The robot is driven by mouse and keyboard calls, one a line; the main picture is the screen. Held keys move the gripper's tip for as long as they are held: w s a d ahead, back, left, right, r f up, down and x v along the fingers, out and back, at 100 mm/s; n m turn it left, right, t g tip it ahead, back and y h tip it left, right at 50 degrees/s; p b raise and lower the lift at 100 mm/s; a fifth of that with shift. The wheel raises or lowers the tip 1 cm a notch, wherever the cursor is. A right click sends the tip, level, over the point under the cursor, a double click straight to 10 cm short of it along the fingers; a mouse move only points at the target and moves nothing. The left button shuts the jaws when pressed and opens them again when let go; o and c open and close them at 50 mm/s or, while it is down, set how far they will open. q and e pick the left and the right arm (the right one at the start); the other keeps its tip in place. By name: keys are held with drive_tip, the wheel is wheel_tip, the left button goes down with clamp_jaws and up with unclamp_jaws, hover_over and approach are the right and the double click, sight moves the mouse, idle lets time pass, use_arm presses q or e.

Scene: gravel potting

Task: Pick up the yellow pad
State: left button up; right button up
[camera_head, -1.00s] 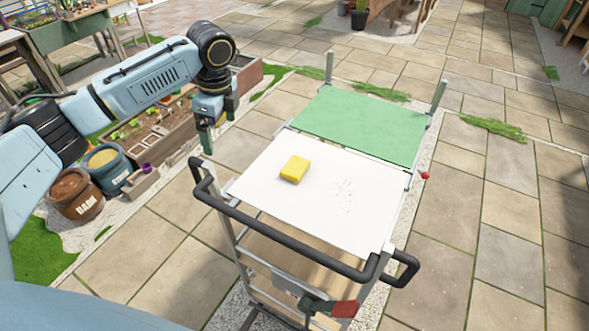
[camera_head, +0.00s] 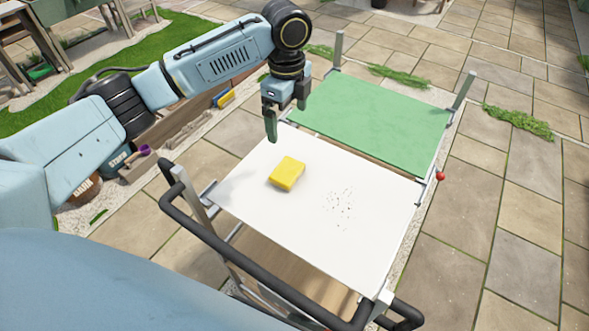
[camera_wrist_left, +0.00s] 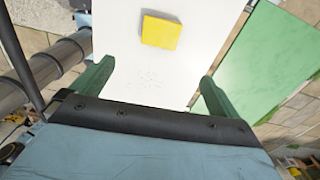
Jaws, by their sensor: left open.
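The yellow pad (camera_head: 287,173) lies flat on the white top (camera_head: 250,190) of a cart, left of its middle. My left gripper (camera_head: 285,125) hangs above the far left edge of the white top, beyond the pad and apart from it. In the left wrist view the pad (camera_wrist_left: 161,32) shows ahead of the gripper, between and beyond the two green fingers (camera_wrist_left: 154,85). The fingers are spread wide with nothing between them. My right gripper is in neither view.
Dark specks (camera_head: 340,205) lie on the white top right of the pad. A green panel (camera_head: 375,120) adjoins the white top on its far side. A black handle rail (camera_head: 240,275) runs along the cart's near side. Corner posts (camera_head: 463,90) rise at the far end.

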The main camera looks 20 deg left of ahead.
use_arm(q)
drive_tip(key=b, duration=0.4)
hover_over(287, 170)
wheel_tip(287, 170, down, 5)
drive_tip(key=f, duration=0.8)
drive_tip(key=shift+s+d, duration=0.1)
drive_tip(key=shift+d, duration=0.2)
drive_tip(key=shift+a+f, duration=0.15)
drive_tip(key=shift+f, duration=1.3)
drive_tip(key=shift+a+f, duration=0.1)
drive_tip(key=shift+f, duration=1.35)
drive_tip(key=c, duration=0.9)
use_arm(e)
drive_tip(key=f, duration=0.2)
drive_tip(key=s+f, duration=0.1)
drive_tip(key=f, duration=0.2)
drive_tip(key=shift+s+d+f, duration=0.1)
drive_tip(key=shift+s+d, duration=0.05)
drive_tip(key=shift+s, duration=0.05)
use_arm(q)
drive_tip(key=shift+r, duration=0.1)
wheel_tip(287, 170, up, 10)
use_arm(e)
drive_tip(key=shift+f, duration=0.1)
